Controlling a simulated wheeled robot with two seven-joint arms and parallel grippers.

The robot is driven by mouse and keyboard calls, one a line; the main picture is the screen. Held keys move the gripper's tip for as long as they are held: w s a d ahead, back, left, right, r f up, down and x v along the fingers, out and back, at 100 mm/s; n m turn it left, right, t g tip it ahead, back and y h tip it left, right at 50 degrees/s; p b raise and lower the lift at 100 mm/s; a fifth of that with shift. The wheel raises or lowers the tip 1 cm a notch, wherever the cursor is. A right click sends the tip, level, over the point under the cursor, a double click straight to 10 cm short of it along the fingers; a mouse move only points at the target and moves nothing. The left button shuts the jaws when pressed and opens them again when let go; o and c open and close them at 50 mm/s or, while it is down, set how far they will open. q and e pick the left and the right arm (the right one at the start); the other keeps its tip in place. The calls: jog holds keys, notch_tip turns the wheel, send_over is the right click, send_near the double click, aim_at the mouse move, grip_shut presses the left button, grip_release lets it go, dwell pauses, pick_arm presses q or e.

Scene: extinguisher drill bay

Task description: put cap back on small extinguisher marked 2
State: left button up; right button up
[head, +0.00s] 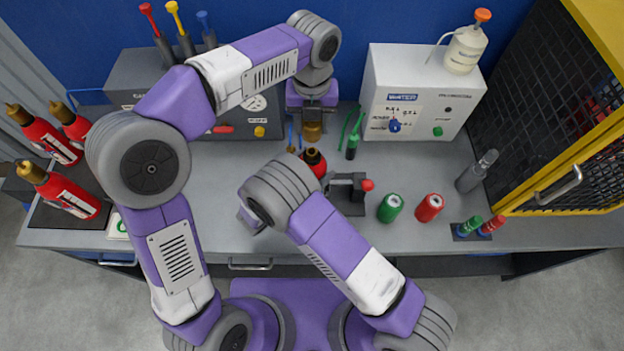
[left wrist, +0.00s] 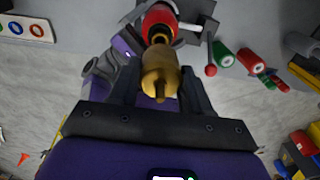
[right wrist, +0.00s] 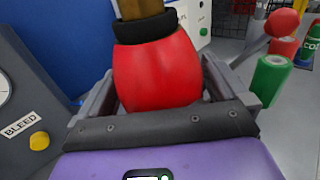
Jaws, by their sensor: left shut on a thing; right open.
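The small red extinguisher (head: 314,163) stands upright on the bench, its dark neck uppermost; no number shows on it. It also shows in the left wrist view (left wrist: 160,17) and large in the right wrist view (right wrist: 157,72). My left gripper (head: 312,118) is shut on the brass cap (head: 312,132), held above and just behind the extinguisher in the head view. The cap also shows between the left fingers (left wrist: 160,75). My right gripper (right wrist: 162,90) is open, its fingers on either side of the red body; in the head view my right arm mostly hides it.
A dark clamp stand (head: 346,198) with a red knob stands right of the extinguisher. A water box (head: 420,95) and a grey bleed box (head: 135,75) stand behind. Larger red extinguishers (head: 68,195) are at left.

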aim_at(312, 140)
jog(key=c, duration=1.3)
pick_arm(q)
jog(key=shift+f, duration=2.5)
jog(key=shift+f, duration=0.85)
jog(key=shift+f, duration=0.55)
